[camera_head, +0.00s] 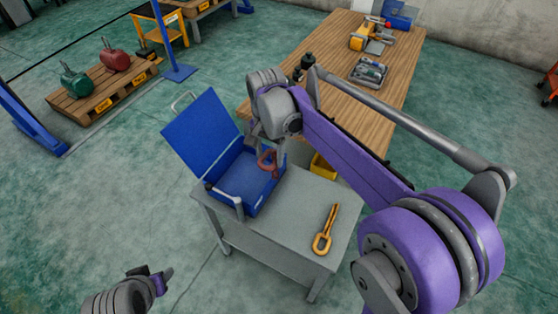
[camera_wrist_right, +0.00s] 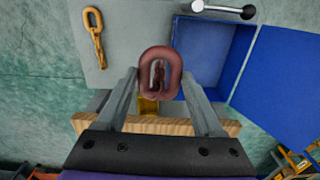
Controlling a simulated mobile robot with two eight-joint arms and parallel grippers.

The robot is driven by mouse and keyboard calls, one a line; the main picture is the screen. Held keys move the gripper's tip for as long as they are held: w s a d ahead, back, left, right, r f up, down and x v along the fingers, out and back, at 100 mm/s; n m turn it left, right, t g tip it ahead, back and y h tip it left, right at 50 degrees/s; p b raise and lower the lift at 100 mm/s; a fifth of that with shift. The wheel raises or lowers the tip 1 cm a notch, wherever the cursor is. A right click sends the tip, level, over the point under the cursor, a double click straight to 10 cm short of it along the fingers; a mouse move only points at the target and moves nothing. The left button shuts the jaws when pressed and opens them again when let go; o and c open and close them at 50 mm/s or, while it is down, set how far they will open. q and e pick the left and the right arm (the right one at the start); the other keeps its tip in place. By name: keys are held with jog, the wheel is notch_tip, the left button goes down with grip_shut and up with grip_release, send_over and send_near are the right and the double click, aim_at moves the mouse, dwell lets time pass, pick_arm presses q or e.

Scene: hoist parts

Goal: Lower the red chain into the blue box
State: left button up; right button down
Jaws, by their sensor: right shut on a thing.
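The red chain (camera_head: 267,162) hangs from my right gripper (camera_head: 268,148) at the right side of the blue box (camera_head: 266,194). The box stands on a grey cart with its lid (camera_head: 200,131) open, tilted back to the left. In the wrist view, my right gripper (camera_wrist_right: 159,76) is shut on the red chain (camera_wrist_right: 161,54), seen nearly end-on. The blue box (camera_wrist_right: 246,62) is beside and behind it there. How far the chain reaches into the box cannot be told. My left gripper (camera_head: 160,280) is low at the left, away from the cart; its fingers are unclear.
A yellow chain (camera_head: 324,231) lies on the grey cart (camera_head: 300,200), right of the box. A yellow bin (camera_head: 322,167) sits behind the cart by the wooden table (camera_head: 400,90). A pallet (camera_head: 103,88) with green and red hoists stands far left. The floor left of the cart is clear.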

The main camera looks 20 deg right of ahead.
pick_arm(q)
notch_tip(320, 180, up, 5)
jog(key=w+p, duration=0.3)
jog(key=shift+r+t, duration=0.15)
jog(key=shift+t, duration=0.15)
pick_arm(e)
jog(key=w+a, duration=0.3)
jog(key=w, duration=0.6)
jog(key=w+a+f, duration=0.1)
jog(key=w+a, duration=0.3)
jog(key=w, duration=0.4)
jog(key=shift+w, duration=0.4)
pick_arm(q)
jog(key=shift+s, duration=0.1)
